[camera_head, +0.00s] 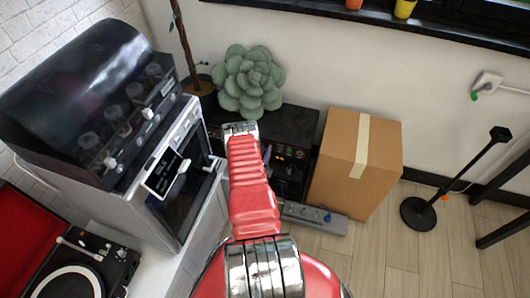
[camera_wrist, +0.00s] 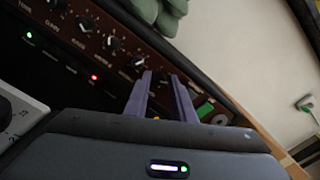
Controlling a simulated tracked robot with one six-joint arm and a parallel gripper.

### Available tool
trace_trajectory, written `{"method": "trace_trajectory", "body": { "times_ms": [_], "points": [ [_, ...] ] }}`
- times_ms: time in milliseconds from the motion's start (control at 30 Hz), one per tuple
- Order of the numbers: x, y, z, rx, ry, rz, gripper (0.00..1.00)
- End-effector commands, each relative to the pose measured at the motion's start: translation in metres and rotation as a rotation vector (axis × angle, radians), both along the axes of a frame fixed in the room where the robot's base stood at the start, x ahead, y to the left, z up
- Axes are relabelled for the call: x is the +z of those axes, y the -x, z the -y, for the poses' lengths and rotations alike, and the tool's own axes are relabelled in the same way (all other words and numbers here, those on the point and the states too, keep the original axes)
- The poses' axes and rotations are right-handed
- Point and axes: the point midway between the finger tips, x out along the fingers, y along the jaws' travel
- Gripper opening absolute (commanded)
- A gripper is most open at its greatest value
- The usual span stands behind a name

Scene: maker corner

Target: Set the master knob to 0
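The black amplifier (camera_head: 300,122) stands on the floor beyond my arm in the head view. Its brown control panel (camera_wrist: 75,32) crosses the wrist view diagonally, with a row of dark knobs. One dark knob (camera_wrist: 137,61) is just left of my gripper (camera_wrist: 161,78). The knob labels are too small and blurred to tell which is the master or where it points. My gripper's two purple fingers are apart and reach to the panel's right part. The space between the tips is dark, and I cannot tell whether they touch a knob.
A green succulent (camera_head: 248,82) sits on the amplifier. A cardboard box (camera_head: 340,165) stands close on its right, and a grey pedal unit (camera_head: 318,222) lies in front. Floor is free to the right, before a black stand (camera_head: 418,212).

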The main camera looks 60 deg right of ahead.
Motion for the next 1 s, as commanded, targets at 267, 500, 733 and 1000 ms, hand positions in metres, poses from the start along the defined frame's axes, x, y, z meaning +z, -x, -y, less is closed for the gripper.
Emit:
{"method": "trace_trajectory", "body": {
  "times_ms": [267, 500, 733, 1000],
  "points": [
    [-0.0001, -0.0003, -0.0006, 0.001, 0.0, 0.0, 0.15],
    [-0.0001, -0.0011, -0.001, 0.002, 0.0, 0.0, 0.0],
    [-0.0001, -0.0016, -0.0013, 0.003, 0.0, -0.003, 0.0],
    [-0.0002, -0.0021, -0.0015, 0.004, 0.009, -0.059, 0.0]
  ]
}}
